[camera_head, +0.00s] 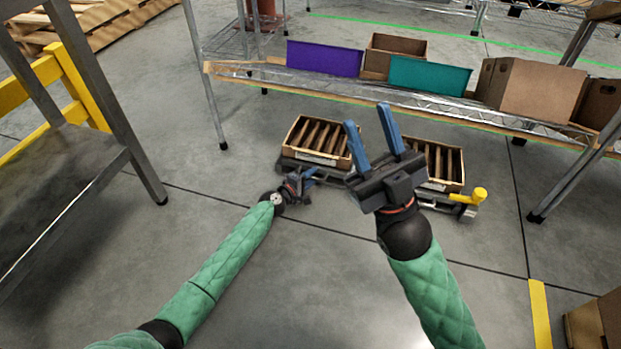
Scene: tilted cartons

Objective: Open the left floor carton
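The left floor carton (318,157) is brown and stands on a low dark base on the floor, ahead of me. Its top shows dark gaps between brown strips; I cannot tell whether these are flaps, dividers or contents. My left gripper (312,172) is low, just in front of this carton's near side; whether it touches is unclear, and its fingers are too small to read. My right gripper (370,128) is raised nearer the camera, with its two blue fingers apart and nothing between them. It hides part of the gap between the cartons and of the right floor carton (448,186).
A wire shelf (450,113) behind the cartons holds a purple bin (323,59), a teal bin (428,76) and brown boxes (528,90). A yellow-ended part (480,195) sticks out beside the right carton. A metal table (60,180) stands left.

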